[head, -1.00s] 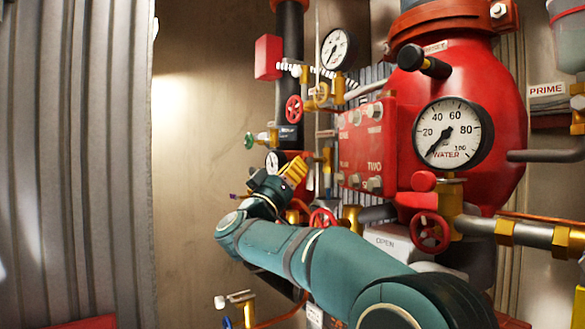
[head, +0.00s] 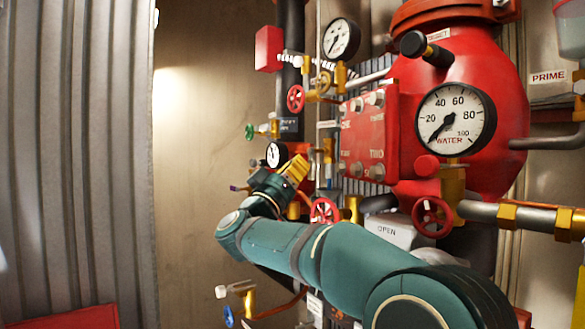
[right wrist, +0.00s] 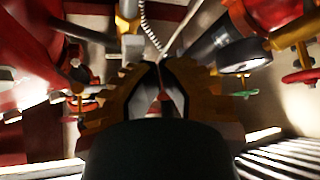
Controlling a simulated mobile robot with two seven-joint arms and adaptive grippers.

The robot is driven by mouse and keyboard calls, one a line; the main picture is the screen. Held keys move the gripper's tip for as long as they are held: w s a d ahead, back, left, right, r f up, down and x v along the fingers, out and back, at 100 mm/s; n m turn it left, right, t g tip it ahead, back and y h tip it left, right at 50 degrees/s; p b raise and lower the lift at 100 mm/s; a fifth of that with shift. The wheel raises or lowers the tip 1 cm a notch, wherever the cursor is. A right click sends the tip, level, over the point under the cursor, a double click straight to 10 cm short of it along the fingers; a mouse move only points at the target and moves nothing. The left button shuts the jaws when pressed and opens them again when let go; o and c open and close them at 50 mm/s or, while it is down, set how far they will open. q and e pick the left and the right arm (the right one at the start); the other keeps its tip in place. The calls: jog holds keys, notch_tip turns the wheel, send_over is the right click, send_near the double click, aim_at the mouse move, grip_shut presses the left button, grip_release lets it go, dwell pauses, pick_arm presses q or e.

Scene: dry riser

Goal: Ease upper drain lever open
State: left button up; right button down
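My right gripper (head: 294,168), with yellow fingers, is in front of the pipework, left of the red vessel. It points up and right, close below the small white gauge (head: 276,154). In the right wrist view its dark fingertips (right wrist: 162,72) come close together with a narrow gap, and I see nothing clearly held. A small purple-tipped lever (head: 238,188) sticks out just left of the gripper. A blue-handled lever (head: 229,316) is on a brass valve lower down. I cannot tell which is the upper drain lever; my wrist may hide it. My left gripper is not in view.
Red handwheels (head: 324,210) and (head: 432,216) stand close to my right arm. The red vessel (head: 490,70) with its water gauge (head: 455,118) fills the right. Grey corrugated panelling (head: 75,150) stands at left, with bare wall (head: 195,140) between.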

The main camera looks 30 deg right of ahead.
jog(key=shift+s+d, duration=0.15)
jog(key=shift+d, duration=0.15)
jog(key=v, duration=1.2)
jog(key=shift+a, duration=0.3)
